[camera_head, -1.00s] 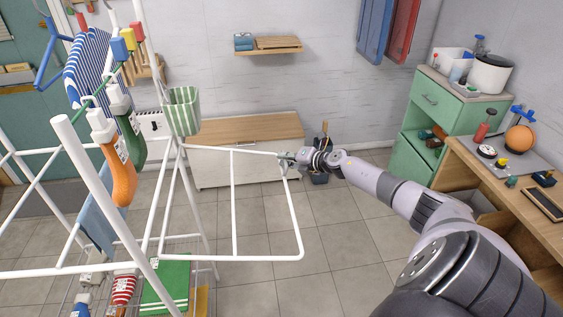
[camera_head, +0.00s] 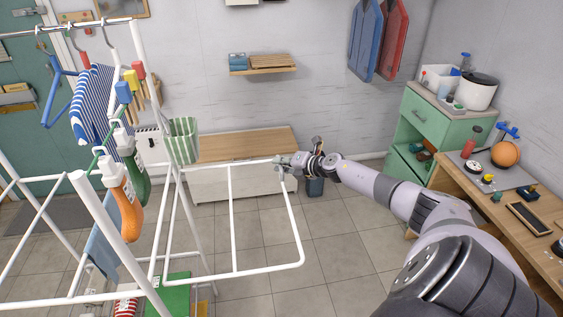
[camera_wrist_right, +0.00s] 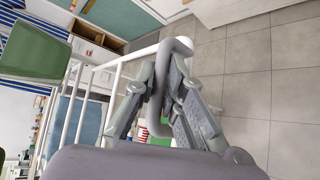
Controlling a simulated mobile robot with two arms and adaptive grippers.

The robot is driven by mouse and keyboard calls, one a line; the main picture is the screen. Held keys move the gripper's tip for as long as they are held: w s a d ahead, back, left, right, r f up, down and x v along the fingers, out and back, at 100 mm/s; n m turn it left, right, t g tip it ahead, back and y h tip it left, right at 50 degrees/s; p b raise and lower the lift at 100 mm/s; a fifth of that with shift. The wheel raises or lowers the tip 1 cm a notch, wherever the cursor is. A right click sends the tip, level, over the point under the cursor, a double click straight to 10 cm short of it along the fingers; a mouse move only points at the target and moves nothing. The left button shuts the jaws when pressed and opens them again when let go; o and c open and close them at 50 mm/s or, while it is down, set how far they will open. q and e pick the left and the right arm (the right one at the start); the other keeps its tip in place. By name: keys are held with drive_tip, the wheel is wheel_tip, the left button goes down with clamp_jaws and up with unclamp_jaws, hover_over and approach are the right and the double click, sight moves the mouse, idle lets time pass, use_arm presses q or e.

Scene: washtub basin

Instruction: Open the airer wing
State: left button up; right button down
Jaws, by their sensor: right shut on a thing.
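The white airer (camera_head: 150,280) stands at the left. Its wing (camera_head: 231,215), a white tube frame with a middle bar, sticks out to the right and hangs tilted, its near edge lower in the picture. My right gripper (camera_head: 283,162) is at the wing's far right corner. In the right wrist view the gripper (camera_wrist_right: 165,95) has its fingers shut around a grey loop handle (camera_wrist_right: 158,88) at the white tube. My left gripper is not in view.
A low wooden-topped cabinet (camera_head: 245,145) stands behind the wing. A green cabinet (camera_head: 435,120) and workbench (camera_head: 510,220) are at the right. Tiled floor (camera_head: 340,270) is clear between.

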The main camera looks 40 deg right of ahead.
drive_tip(key=shift+w+a+r, duration=0.1)
drive_tip(key=shift+a, duration=0.2)
drive_tip(key=c, duration=1.7)
unclamp_jaws()
drive_tip(key=shift+w+a+r, duration=0.1)
drive_tip(key=shift+o, duration=0.2)
drive_tip(key=shift+s+d, duration=0.2)
drive_tip(key=shift+d, duration=0.05)
drive_tip(key=a+v, duration=0.1)
drive_tip(key=v, duration=1)
drive_tip(key=shift+s+d+r, duration=0.2)
drive_tip(key=shift+s+d, duration=0.1)
drive_tip(key=shift+d, duration=0.15)
